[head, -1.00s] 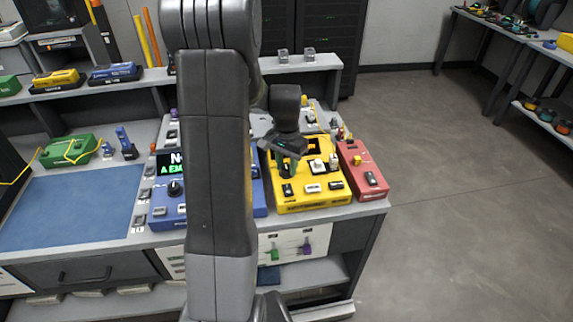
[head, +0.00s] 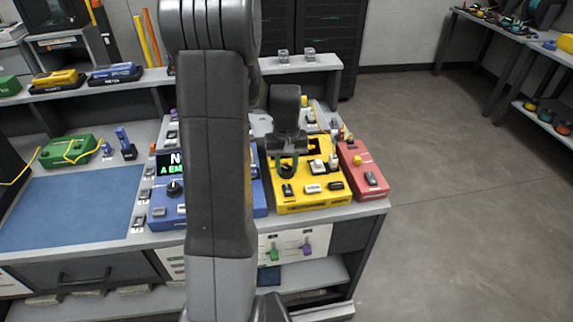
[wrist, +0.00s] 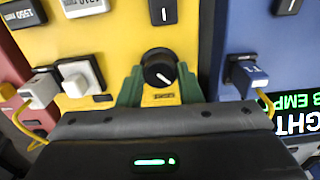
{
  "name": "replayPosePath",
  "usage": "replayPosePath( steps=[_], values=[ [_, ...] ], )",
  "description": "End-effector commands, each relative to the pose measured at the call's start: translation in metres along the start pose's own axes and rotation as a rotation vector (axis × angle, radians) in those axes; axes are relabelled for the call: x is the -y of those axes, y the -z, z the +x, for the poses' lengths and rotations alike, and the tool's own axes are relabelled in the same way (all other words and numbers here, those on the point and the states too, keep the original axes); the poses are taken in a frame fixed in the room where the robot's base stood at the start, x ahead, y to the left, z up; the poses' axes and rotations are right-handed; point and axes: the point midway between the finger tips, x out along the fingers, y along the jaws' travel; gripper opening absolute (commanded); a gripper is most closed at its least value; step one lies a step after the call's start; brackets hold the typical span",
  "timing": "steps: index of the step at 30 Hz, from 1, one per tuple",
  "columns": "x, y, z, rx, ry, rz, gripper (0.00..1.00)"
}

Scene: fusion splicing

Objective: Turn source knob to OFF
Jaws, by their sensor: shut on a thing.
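The black round source knob (wrist: 158,70) is on the yellow unit (wrist: 118,40), with a white pointer line slanting to the lower right in the wrist view. My gripper (wrist: 159,82) has its green fingers on either side of the knob and is shut on it. In the head view my gripper (head: 287,167) is over the left part of the yellow unit (head: 300,203) and hides most of the knob. The small label below the knob is too small to read, so I cannot tell which setting the pointer marks.
A blue unit (head: 167,221) with a lit display stands left of the yellow one, partly behind my arm. A red unit (head: 366,180) stands close on its right. White and blue plugs with yellow cables sit near my gripper in the wrist view. A blue mat (head: 70,210) lies further left.

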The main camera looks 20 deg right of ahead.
Motion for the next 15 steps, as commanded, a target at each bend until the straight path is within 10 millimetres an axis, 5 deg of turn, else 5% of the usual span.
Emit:
replayPosePath(
  steps=[15],
  values=[
    [-0.0003, 0.0008, -0.0011, -0.003, -0.001, -0.045, 0.09]
  ],
)
